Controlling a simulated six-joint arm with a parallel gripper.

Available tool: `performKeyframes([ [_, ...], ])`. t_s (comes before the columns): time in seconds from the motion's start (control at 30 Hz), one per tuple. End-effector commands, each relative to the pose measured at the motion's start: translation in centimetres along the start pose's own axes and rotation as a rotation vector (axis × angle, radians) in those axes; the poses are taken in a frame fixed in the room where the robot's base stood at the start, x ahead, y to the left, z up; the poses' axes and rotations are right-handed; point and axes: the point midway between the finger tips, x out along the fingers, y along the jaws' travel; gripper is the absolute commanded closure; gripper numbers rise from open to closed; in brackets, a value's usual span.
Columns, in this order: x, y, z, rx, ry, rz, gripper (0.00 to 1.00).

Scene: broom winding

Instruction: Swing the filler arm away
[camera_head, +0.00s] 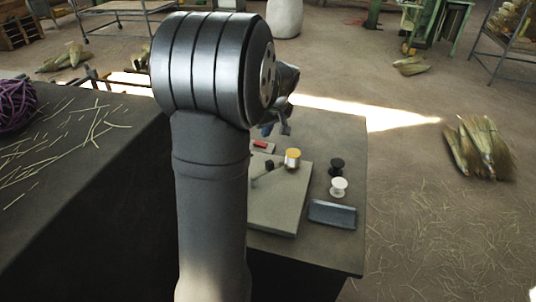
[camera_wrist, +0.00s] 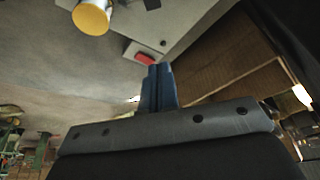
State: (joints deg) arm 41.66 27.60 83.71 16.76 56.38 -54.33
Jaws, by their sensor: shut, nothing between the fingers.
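A thin rod-like arm with a dark knob (camera_head: 269,164), which looks like the filler arm, stands on the pale grey plate (camera_head: 275,215) beside a yellow-topped cylinder (camera_head: 292,158). My own arm hides part of the plate. In the wrist view the yellow cylinder (camera_wrist: 92,17) is at the top left, and a dark piece shows at the top edge; I cannot tell whether it is the knob. My gripper (camera_wrist: 158,72) has its blue fingers together and empty, apart from these parts. In the head view the gripper (camera_head: 272,129) is partly hidden behind my arm, above the table's far end.
A small box with a red top (camera_head: 261,145) sits near the plate's far end; its red part (camera_wrist: 145,59) shows beyond my fingertips. A black spool (camera_head: 337,166), a white spool (camera_head: 339,187) and a blue-grey tray (camera_head: 332,214) stand right of the plate.

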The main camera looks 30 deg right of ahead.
Motion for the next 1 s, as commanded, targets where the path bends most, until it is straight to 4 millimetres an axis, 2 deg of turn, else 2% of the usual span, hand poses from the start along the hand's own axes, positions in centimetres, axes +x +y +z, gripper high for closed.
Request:
performKeyframes([
  [0.33, 0.1, 0.0, 0.0, -0.004, 0.001, 0.0, 1.0],
  [0.47, 0.9, 0.0, 0.0, -0.003, 0.0, -0.001, 1.0],
  [0.57, 2.4, -0.1, 0.0, -0.003, -0.002, -0.003, 1.0],
  [0.93, 10.2, -0.1, 0.0, -0.003, -0.002, -0.002, 1.0],
  [0.97, 10.3, 0.0, 0.2, -0.002, -0.001, -0.001, 1.0],
  [1.0, 9.7, 0.1, 1.1, 0.0, 0.001, 0.001, 1.0],
])
